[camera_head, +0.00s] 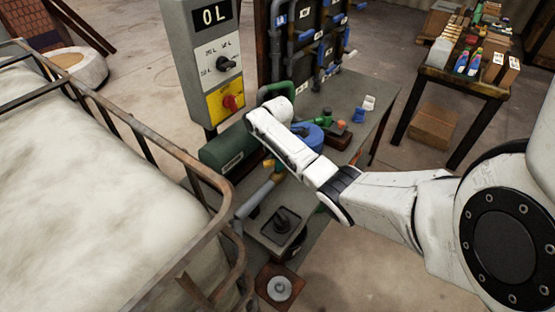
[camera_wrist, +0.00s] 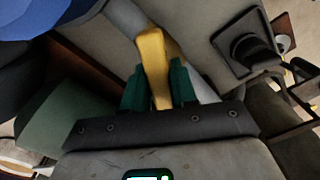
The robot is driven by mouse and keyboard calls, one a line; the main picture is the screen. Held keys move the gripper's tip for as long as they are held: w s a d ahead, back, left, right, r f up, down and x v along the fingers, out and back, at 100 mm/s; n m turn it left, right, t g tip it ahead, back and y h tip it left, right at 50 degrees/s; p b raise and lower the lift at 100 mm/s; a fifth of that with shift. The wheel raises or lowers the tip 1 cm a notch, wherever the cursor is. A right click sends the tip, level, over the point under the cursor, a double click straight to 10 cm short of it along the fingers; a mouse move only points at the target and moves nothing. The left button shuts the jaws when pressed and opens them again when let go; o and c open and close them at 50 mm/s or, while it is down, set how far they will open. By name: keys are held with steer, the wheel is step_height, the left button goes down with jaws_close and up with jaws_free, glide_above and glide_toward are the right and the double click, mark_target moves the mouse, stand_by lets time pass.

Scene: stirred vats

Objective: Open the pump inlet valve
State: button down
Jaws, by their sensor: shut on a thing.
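In the wrist view a yellow lever handle (camera_wrist: 151,58), which I take to be the pump inlet valve's, stands by a grey pipe (camera_wrist: 197,75). My gripper (camera_wrist: 156,86) has its green fingers on both sides of this handle and is shut on it. In the head view my white arm reaches over the bench to the pump, and its links hide most of the gripper. A yellow-orange part (camera_head: 258,195) shows on the pipe below the arm. The blue pump body (camera_head: 308,133) is partly hidden behind the arm, beside a green motor (camera_head: 226,148).
A control box (camera_head: 205,60) reading "0L" with a red knob stands behind the motor. A caged white tank (camera_head: 90,190) fills the left. A black fitting (camera_head: 282,222) sits at the bench's near end.

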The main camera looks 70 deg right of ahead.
steer(key=n+p, duration=0.1)
steer(key=n, duration=0.5)
steer(key=shift+n, duration=0.3)
stand_by(0.4)
steer(key=c, duration=1)
jaws_free()
step_height(320, 180, up, 11)
steer(key=shift+f+b, duration=0.1)
steer(key=shift+b, duration=0.25)
